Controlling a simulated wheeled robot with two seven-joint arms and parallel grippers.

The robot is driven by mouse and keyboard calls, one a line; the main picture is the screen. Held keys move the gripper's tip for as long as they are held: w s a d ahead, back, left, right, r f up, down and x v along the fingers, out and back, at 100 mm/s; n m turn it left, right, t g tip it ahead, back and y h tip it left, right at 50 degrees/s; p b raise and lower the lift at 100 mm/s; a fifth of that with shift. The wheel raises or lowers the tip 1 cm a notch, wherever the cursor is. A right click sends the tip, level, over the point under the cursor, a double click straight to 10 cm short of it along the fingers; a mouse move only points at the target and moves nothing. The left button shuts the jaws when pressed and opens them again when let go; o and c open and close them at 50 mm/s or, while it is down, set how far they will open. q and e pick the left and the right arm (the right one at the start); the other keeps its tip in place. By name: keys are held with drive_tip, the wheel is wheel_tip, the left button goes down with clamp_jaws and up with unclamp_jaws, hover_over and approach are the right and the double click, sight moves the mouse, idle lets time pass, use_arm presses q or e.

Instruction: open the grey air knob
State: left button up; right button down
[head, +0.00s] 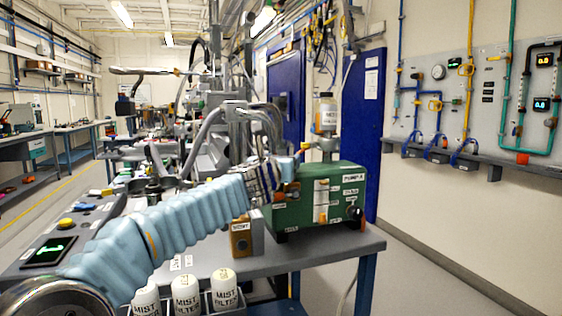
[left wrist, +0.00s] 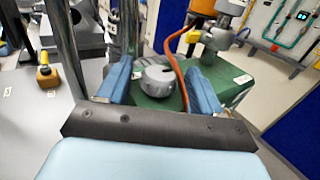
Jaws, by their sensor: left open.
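The grey air knob (left wrist: 159,81) is a round, ridged knob on the green pump box; the left wrist view shows it from above. My left gripper (left wrist: 158,67) is open, with one blue finger on each side of the knob and a visible gap to each. I cannot tell how far above the knob the fingertips are. In the head view my left gripper (head: 272,176) is at the left end of the green pump box (head: 345,184), and the knob is hidden behind it. My right gripper is not in view.
An orange hose (left wrist: 174,62) rises close behind the knob. A labelled bottle (head: 326,115) stands over the pump box. A yellow-fronted block (head: 241,238) sits beside it. White mist filters (head: 186,292) stand at the front edge. The floor right of the bench is clear.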

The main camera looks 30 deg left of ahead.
use_arm(q)
drive_tip(key=c, duration=1)
drive_tip(key=shift+c, duration=0.2)
drive_tip(key=shift+w+d+f+n+g+y+b, duration=0.1)
drive_tip(key=shift+n+g+y+b, duration=0.15)
drive_tip(key=shift+n+y+b, duration=0.25)
drive_tip(key=shift+d+f+n+g+y+b, duration=0.15)
drive_tip(key=shift+n+g+y, duration=0.15)
drive_tip(key=shift+y, duration=0.4)
drive_tip(key=n+g+y, duration=0.2)
drive_tip(key=y, duration=0.1)
drive_tip(key=shift+w+d+r+n+b, duration=0.15)
drive_tip(key=shift+n+b, duration=0.15)
drive_tip(key=n+g+y, duration=0.2)
drive_tip(key=g+y, duration=0.1)
drive_tip(key=shift+w+d+r+n+y+p, duration=0.15)
drive_tip(key=shift+n+y+p, duration=0.15)
drive_tip(key=shift+n+p, duration=0.1)
drive_tip(key=n+g+y+p, duration=0.1)
drive_tip(key=g, duration=0.1)
drive_tip(key=n+g+y+p, duration=0.1)
drive_tip(key=n+g, duration=0.1)
drive_tip(key=g, duration=0.1)
drive_tip(key=shift+w+d+n+y, duration=0.1)
drive_tip(key=shift+w+n+y, duration=0.1)
drive_tip(key=shift+n+y, duration=0.15)
drive_tip(key=shift+w+n+g+y, duration=0.1)
drive_tip(key=shift+n+g+y, duration=0.45)
drive_tip(key=shift+n+g, duration=0.9)
drive_tip(key=shift+g, duration=0.8)
